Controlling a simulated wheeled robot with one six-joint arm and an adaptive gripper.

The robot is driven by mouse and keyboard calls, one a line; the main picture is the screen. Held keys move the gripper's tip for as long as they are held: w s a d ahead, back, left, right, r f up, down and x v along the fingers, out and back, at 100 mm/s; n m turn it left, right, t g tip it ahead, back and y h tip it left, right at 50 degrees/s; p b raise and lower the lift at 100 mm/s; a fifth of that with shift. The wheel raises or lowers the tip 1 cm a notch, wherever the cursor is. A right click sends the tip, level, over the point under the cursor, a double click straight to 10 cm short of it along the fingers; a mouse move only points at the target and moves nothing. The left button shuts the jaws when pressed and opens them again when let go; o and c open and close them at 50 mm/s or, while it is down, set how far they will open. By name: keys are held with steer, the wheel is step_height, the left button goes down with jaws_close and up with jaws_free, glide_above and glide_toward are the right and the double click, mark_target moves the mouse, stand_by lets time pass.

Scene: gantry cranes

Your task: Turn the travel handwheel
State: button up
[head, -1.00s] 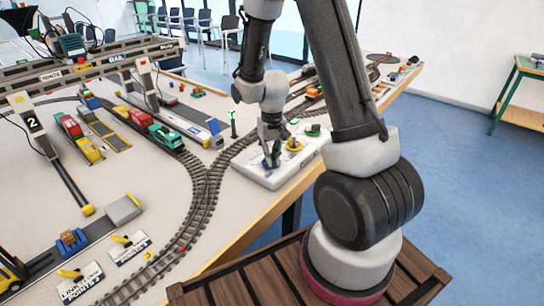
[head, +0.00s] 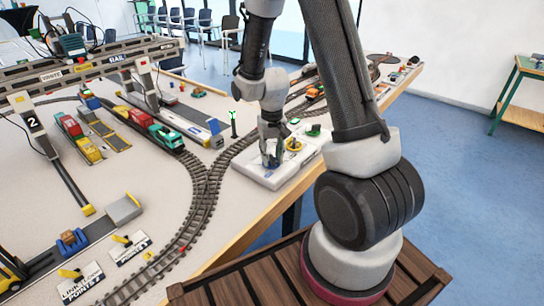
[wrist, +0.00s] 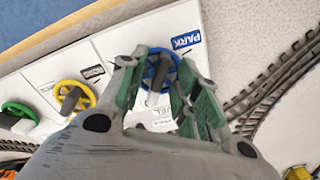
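A white control panel (head: 258,174) lies at the table's right edge. In the wrist view it carries a blue handwheel (wrist: 160,62) with a dark upright grip, a yellow handwheel (wrist: 75,96) and a green handwheel (wrist: 20,112). A blue PARK label is beside the blue wheel. Lettering below that wheel is mostly hidden by a finger, so I cannot fully read it. My gripper (wrist: 158,92) is open, with one green-padded finger on each side of the blue wheel's grip. Contact cannot be told. In the head view my gripper (head: 270,158) hides the blue wheel; the yellow and green wheels show behind it.
Model rail track (head: 205,190) curves close to the panel's left side. The gantry crane (head: 95,62), toy trucks and a train are further left. Open floor lies beyond the table's right edge.

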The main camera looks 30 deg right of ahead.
mark_target(272, 157)
step_height(272, 157, up, 11)
steer(key=shift+r, duration=0.2)
